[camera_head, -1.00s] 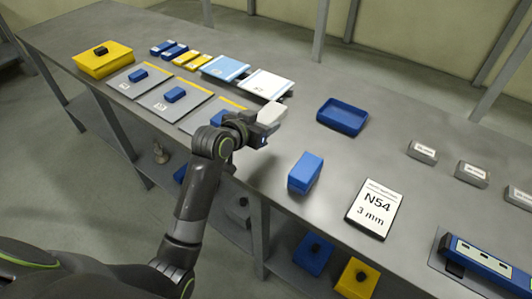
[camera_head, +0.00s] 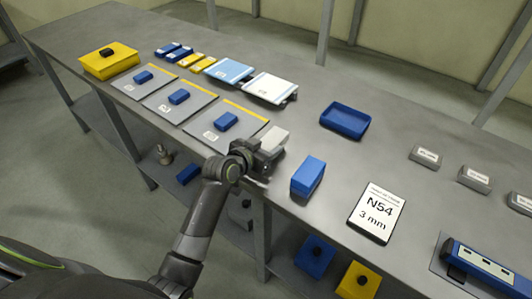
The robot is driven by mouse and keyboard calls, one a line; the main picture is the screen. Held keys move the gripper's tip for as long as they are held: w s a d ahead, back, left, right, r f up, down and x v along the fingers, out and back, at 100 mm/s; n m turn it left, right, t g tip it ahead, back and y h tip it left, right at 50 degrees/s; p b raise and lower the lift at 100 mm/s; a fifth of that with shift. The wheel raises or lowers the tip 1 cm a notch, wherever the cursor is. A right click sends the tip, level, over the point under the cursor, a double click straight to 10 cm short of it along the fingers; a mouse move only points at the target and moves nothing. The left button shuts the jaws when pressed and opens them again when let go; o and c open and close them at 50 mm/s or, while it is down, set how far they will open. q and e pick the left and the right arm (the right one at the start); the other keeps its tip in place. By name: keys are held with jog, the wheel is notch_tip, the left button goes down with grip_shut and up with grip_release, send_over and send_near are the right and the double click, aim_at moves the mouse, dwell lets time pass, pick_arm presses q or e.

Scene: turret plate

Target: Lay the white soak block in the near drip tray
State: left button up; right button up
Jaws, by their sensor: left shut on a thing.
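The white soak block (camera_head: 274,139) is held in my left gripper (camera_head: 267,151), which is shut on it over the front part of the bench. The fingers partly hide the block's near side. An open blue tray (camera_head: 345,120) lies flat and looks empty, to the right of and behind the gripper. A blue box-like piece (camera_head: 308,176) stands just right of the gripper, apart from it; I cannot tell whether it is a tray on its side. My right gripper is not in view.
Left of the gripper lie grey plates (camera_head: 225,124) with blue blocks. Behind them are a white-topped piece (camera_head: 270,86) and a light-blue one (camera_head: 228,70). A sign reading N54 3 mm (camera_head: 377,212) lies right. Bench surface between gripper and blue tray is clear.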

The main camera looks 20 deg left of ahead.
pick_arm(q)
notch_tip(320, 180, down, 3)
jog(key=shift+r+p, duration=0.1)
jog(key=shift+p, duration=0.25)
jog(key=shift+f, duration=0.3)
jog(key=o, duration=1.1)
jog(key=shift+c, duration=0.2)
jog(key=shift+s+b, duration=0.1)
jog(key=shift+b, duration=0.25)
